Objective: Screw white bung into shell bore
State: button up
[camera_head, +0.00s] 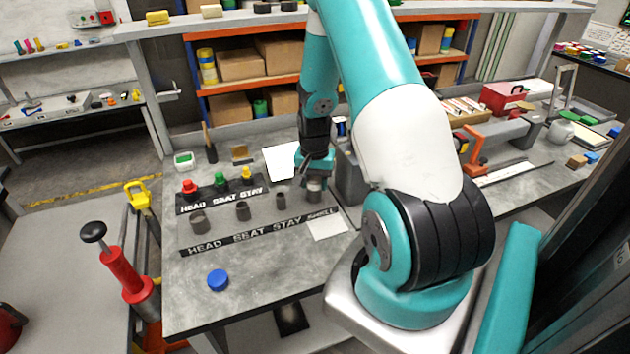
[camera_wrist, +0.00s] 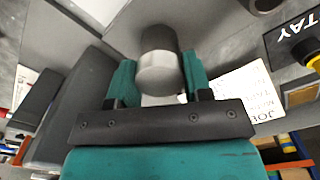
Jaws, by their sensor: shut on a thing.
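My gripper (camera_head: 316,176) points down over the shell bore (camera_head: 314,195), a dark upright cylinder at the right end of the labelled row. In the wrist view, my gripper (camera_wrist: 160,82) has its teal fingers on both sides of the pale white bung (camera_wrist: 158,68) and is shut on it. The dark shell cylinder (camera_wrist: 159,38) shows directly beyond the bung and in line with it. The two look touching or very close. I cannot tell how far the bung sits in the bore. In the head view the bung is mostly hidden by the gripper.
Other dark cylinders (camera_head: 242,211) stand to the left along the "HEAD SEAT STAY SHELL" strip (camera_head: 240,236). Red (camera_head: 189,187), green (camera_head: 220,180) and yellow (camera_head: 246,174) bungs stand behind them. A blue cap (camera_head: 217,280) lies at the front. The front bench surface is mostly clear.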

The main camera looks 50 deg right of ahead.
aim_at(315, 180)
jog(key=shift+m, duration=0.5)
jog(key=o, duration=0.9)
notch_tip(315, 180, up, 18)
jog(key=b, duration=0.3)
jog(key=shift+f, duration=0.25)
